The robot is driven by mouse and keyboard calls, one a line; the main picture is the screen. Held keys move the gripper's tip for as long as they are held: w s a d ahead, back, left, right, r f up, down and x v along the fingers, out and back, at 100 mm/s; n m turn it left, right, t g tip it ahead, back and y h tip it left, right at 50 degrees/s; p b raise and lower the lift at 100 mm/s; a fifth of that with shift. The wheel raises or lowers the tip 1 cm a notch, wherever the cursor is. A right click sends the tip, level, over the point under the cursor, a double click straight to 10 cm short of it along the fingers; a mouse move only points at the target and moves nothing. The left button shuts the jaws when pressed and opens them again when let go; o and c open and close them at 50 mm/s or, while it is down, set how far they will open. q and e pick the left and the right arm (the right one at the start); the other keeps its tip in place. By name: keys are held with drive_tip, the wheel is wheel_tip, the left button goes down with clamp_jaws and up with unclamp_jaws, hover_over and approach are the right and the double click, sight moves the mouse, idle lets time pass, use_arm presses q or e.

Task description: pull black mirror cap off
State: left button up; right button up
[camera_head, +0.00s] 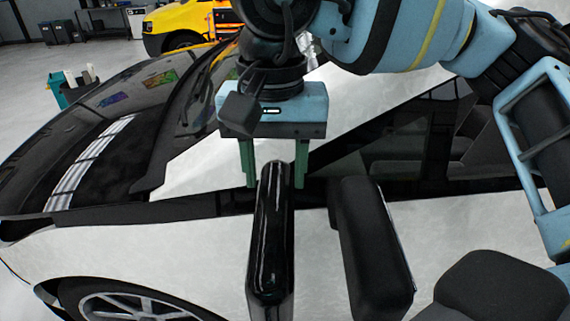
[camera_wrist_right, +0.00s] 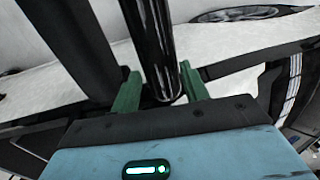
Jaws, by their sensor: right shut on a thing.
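The black mirror cap (camera_head: 270,240) is a glossy, upright, elongated shell in the lower middle of the head view. My right gripper (camera_head: 273,183) reaches down from above, with its green fingers on either side of the cap's upper end, shut on it. The matte black mirror body (camera_head: 372,245) stands to the right of the cap, and white door surface shows in the gap between them. The right wrist view shows the cap (camera_wrist_right: 152,45) between the fingers (camera_wrist_right: 160,86) and the mirror body (camera_wrist_right: 72,45) apart on the left. My left gripper is not in view.
The white and black car (camera_head: 160,240) fills the space behind the cap, with its side window (camera_head: 410,140) and front wheel (camera_head: 130,308). A yellow vehicle (camera_head: 185,22) and a teal stand (camera_head: 70,90) are far back. Grey floor (camera_head: 30,80) is open at the left.

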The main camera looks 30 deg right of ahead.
drive_tip(key=shift+w+a, duration=0.2)
drive_tip(key=shift+a, duration=0.15)
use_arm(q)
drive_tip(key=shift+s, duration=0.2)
use_arm(e)
drive_tip(key=shift+w+a, duration=0.25)
drive_tip(key=shift+a, duration=0.15)
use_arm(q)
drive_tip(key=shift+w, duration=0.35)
